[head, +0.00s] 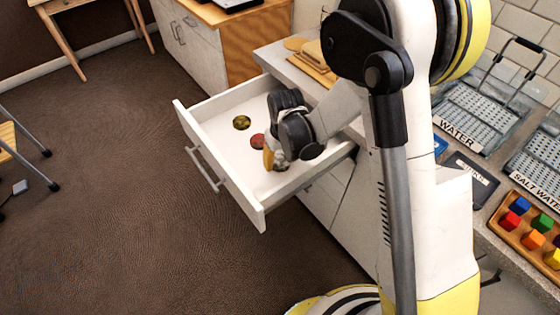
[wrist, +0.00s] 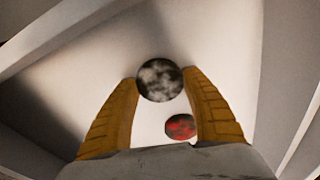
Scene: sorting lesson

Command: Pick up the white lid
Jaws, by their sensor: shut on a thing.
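The white lid (wrist: 160,80) shows in the wrist view as a round disc with mottled white and dark grey patches. My gripper (wrist: 160,77) has its two yellow fingertips against its opposite sides, shut on it. In the head view my gripper (head: 272,160) is down inside the open drawer, at its near right part. There the lid is hidden behind the gripper. I cannot tell whether the lid touches the drawer floor.
A red disc (head: 257,141) lies beside my gripper; it also shows between the fingers in the wrist view (wrist: 181,126). An olive-yellow disc (head: 241,122) lies farther back. The drawer's white walls (head: 217,165) surround the gripper. Open floor lies left of the drawer.

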